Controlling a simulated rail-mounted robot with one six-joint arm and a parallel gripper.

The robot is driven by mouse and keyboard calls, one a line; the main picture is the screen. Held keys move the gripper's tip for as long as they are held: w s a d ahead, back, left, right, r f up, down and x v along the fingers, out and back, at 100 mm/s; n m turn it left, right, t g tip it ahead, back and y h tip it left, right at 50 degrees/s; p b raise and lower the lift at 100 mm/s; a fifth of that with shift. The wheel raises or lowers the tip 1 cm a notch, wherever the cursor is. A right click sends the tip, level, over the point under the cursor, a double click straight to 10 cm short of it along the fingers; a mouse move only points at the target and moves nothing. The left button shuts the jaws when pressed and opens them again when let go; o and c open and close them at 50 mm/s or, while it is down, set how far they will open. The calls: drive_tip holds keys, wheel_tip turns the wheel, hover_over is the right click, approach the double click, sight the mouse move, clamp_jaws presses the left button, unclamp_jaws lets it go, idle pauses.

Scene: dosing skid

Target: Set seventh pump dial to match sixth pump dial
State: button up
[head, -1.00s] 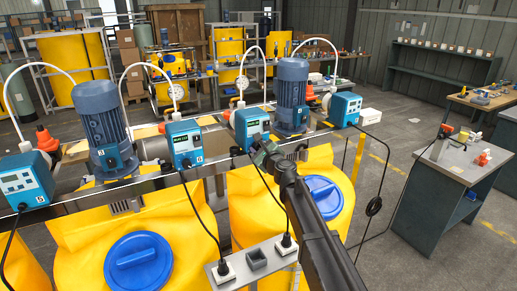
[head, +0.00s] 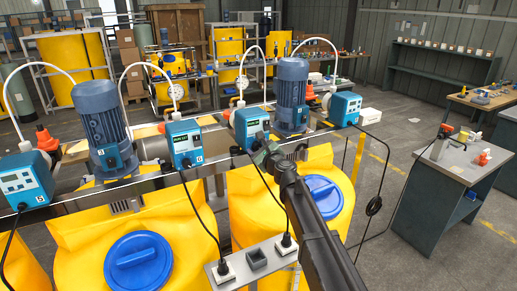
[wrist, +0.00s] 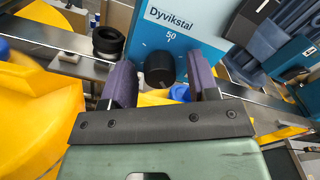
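Several blue dosing pumps stand along the metal rail in the head view. My gripper (head: 262,150) is at the front of one pump (head: 252,125), which has a green-lit display. In the wrist view, a black round dial (wrist: 160,69) sits on that blue pump face (wrist: 172,22), below the "50" mark and the name "Dyvikstal". My gripper's two purple fingers (wrist: 161,84) stand on either side of the dial, with small gaps visible. Another pump (head: 185,143), also with a lit display, is to its left. Its dial is too small to read, and I cannot tell pump numbers for certain.
Blue motors (head: 103,125) stand between pumps on the rail. Yellow tanks (head: 190,220) with blue lids sit below. White hoses and black cables run near the pumps. A socket bar (head: 257,260) is in front. A grey bench (head: 465,165) stands at the right.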

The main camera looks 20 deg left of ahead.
drive_tip(key=v, duration=1)
drive_tip(key=shift+s+d, duration=0.25)
drive_tip(key=shift+d, duration=0.1)
